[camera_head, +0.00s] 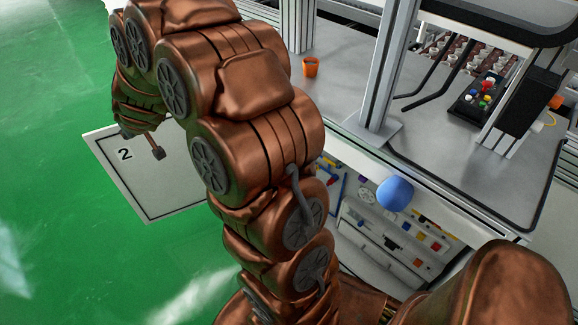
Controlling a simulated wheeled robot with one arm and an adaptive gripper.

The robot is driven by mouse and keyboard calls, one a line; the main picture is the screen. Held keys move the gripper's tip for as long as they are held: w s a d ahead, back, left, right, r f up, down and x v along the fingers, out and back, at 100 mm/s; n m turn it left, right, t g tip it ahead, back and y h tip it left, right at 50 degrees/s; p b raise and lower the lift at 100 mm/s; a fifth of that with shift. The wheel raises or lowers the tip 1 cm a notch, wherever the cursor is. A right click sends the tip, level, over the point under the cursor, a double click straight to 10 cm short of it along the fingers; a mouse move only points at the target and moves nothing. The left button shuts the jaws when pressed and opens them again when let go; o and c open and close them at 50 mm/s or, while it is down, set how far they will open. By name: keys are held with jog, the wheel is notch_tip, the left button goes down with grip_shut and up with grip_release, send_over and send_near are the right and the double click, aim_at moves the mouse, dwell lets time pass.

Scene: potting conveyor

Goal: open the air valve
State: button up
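I cannot pick out the air valve with certainty. A smooth blue rounded thing (395,193) shows at the front edge of the grey bench, right of my arm; I cannot tell what it is. My gripper (142,142) is at the left, beyond the bend of my copper-coloured arm, over or in front of a white panel marked 2. Only small dark finger parts show, so its opening is unclear. No held thing is visible. My gripper is well to the left of the blue thing. My arm hides much of the middle.
The grey bench (340,95) carries an orange cup (310,67) and metal uprights (382,70). A black control box (478,97) with coloured buttons stands at the right. Small parts hang on a board (392,238) below the bench.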

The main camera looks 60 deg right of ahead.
aim_at(325, 160)
jog(key=s+d+f+m+g+h+b, duration=0.25)
jog(key=d+f+h+b, duration=0.2)
jog(key=d+f, duration=0.75)
jog(key=s+d+f+m+g+h+b, duration=0.1)
jog(key=s+d+f+g+h+b, duration=0.45)
jog(key=d, duration=0.95)
jog(key=shift+s+d+f+m+g+h+b, duration=0.4)
jog(key=shift+s+d+f+g+b, duration=1.45)
jog(key=shift+s, duration=3.05)
jog(key=shift+s+d+f+m+g+h+b, duration=0.15)
jog(key=shift+s+d+f+g+h+b, duration=0.5)
jog(key=shift+s+d+f+g, duration=2.6)
jog(key=shift+s+d+f+m+g+h+b, duration=0.45)
jog(key=shift+s+d+f+b, duration=0.95)
jog(key=shift+s+d, duration=3.5)
jog(key=s+a, duration=0.3)
jog(key=shift+s+a, duration=0.15)
jog(key=shift+a, duration=0.05)
jog(key=shift+c, duration=0.3)
grip_shut()
